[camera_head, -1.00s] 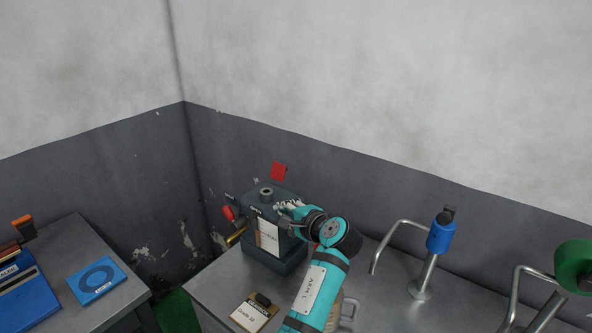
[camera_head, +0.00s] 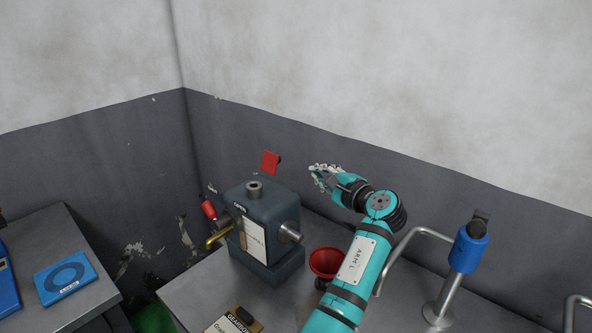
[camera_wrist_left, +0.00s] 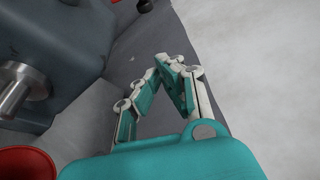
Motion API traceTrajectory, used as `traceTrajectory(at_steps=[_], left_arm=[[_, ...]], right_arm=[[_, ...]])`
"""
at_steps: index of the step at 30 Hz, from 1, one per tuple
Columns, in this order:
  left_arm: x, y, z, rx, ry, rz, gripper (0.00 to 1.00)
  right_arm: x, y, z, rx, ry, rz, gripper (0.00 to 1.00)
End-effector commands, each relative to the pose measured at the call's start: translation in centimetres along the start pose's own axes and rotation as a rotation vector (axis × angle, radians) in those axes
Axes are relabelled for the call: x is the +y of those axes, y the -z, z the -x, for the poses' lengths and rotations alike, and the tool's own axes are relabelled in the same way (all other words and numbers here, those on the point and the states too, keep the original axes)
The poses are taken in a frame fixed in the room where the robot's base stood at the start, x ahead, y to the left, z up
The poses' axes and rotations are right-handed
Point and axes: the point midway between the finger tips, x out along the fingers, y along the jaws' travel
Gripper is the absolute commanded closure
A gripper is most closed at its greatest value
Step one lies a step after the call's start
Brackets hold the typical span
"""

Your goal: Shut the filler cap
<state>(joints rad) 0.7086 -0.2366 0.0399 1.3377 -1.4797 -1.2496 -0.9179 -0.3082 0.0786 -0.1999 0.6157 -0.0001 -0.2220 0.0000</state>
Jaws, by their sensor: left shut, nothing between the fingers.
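The grey fixture block (camera_head: 268,225) stands on the metal bench. An upright round filler neck (camera_head: 254,189) rises from its top. A red square flap (camera_head: 271,162), which looks like the filler cap raised open, stands behind and above the neck. My left gripper (camera_head: 316,174) is shut and empty. It is right of the red flap and apart from it, above the block's right rear. In the left wrist view my shut fingers (camera_wrist_left: 169,66) are right of the block (camera_wrist_left: 55,50), touching nothing that I can see. My right gripper is not in view.
A red funnel (camera_head: 325,262) stands right of the block, near a metal stub (camera_head: 291,234) on its side. A red-handled valve (camera_head: 209,209) and brass spout (camera_head: 219,236) are on its left. A blue-collared post (camera_head: 468,250) stands at right. The wall is close behind.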

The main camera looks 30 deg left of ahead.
Motion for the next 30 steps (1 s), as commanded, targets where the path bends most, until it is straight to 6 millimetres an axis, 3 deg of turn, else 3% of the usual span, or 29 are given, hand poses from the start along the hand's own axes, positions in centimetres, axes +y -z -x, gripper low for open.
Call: traceTrajectory(at_steps=[5,21,30], left_arm=[[0.1,0.0,-1.0,-0.002,0.001,0.000,1.00],[0.0,-0.1,-10.4,-0.002,-0.001,0.000,1.00],[0.1,-3.0,-8.9,0.001,-0.001,0.001,1.00]], right_arm=[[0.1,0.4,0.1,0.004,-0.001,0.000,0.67],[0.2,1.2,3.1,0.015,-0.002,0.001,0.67],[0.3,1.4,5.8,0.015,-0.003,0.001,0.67]])
